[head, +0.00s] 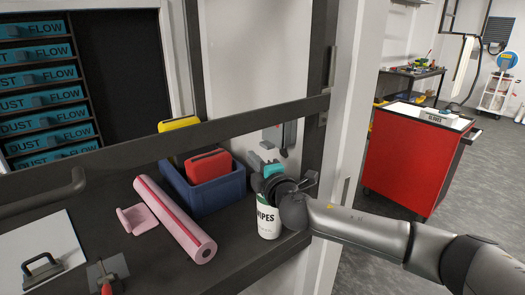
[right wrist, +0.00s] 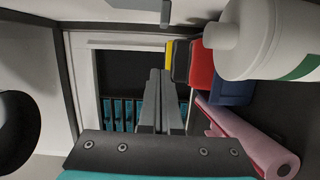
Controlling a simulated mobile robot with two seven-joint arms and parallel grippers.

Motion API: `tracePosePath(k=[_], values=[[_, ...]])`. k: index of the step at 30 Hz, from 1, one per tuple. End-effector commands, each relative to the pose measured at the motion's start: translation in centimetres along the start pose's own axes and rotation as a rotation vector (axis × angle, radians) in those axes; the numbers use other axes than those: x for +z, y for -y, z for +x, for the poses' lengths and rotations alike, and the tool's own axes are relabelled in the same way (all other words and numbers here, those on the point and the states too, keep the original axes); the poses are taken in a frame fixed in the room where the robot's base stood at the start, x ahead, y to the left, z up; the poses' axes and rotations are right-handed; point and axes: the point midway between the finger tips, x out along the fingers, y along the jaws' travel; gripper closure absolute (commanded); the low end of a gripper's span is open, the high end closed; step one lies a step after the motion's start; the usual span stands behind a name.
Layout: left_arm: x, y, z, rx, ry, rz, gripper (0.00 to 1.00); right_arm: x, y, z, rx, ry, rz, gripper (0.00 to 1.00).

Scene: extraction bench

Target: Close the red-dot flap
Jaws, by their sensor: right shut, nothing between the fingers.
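A small grey fitting with a red spot (head: 285,138) is on the pale back wall of the bench, just beyond my right gripper. It may be the red-dot flap, but I cannot tell its shape or whether it stands open. My right gripper (head: 257,160) is shut and empty, in front of the back wall and above the white wipes bottle (head: 267,217). In the right wrist view its fingers (right wrist: 160,75) are together, pointing toward the dark back panel. My left gripper is not in view.
A blue bin (head: 212,193) holds a red and a yellow item beside my right gripper. A pink roll (head: 175,220) lies in front of it. A dark frame bar (head: 130,133) crosses the bench. A white plate with a black handle (head: 40,245) lies at left.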

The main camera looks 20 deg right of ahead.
Motion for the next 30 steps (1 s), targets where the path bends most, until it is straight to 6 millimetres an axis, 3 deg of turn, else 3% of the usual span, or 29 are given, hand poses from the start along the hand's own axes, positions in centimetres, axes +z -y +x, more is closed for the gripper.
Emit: tracePosePath(k=[7, 9, 15, 30], values=[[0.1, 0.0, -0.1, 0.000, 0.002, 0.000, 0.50, -0.1, -0.1, 2.8, 0.001, 0.000, 0.001, 1.00], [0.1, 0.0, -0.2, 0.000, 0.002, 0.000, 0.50, 1.6, -0.1, 2.9, 0.000, 0.004, -0.003, 1.00], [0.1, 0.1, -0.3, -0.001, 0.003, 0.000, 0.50, 3.5, 0.0, 3.4, 0.001, 0.000, -0.001, 1.00], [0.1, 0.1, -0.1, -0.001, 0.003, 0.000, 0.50, 4.1, 0.1, 3.5, 0.001, 0.000, -0.005, 1.00]])
